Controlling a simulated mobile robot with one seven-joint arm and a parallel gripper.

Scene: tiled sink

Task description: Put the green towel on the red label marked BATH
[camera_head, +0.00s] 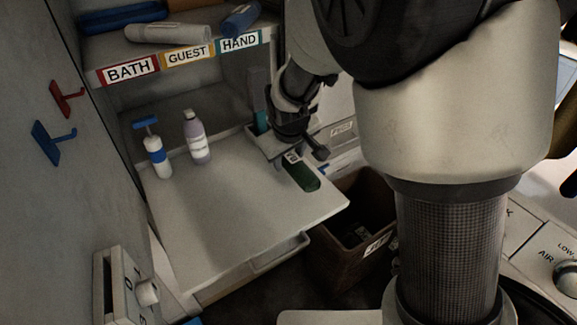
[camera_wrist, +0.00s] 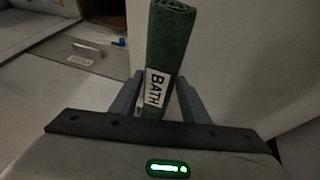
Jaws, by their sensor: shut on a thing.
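The green towel (camera_wrist: 172,40) is rolled up and carries a white BATH tag. In the wrist view it stands between the two fingers of my gripper (camera_wrist: 157,98), which is shut on it. In the head view the towel (camera_head: 302,174) shows below my gripper (camera_head: 290,158), over the right part of the pale counter; whether it touches the counter I cannot tell. My gripper is right of and below these labels.
On the shelf lie a blue roll (camera_head: 122,17), a grey roll (camera_head: 168,32) and a blue-grey roll (camera_head: 241,19). A pump bottle (camera_head: 156,157) and a lilac bottle (camera_head: 197,138) stand on the counter (camera_head: 225,215). A brown bin (camera_head: 340,255) is below right. Red and blue hooks are on the left wall.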

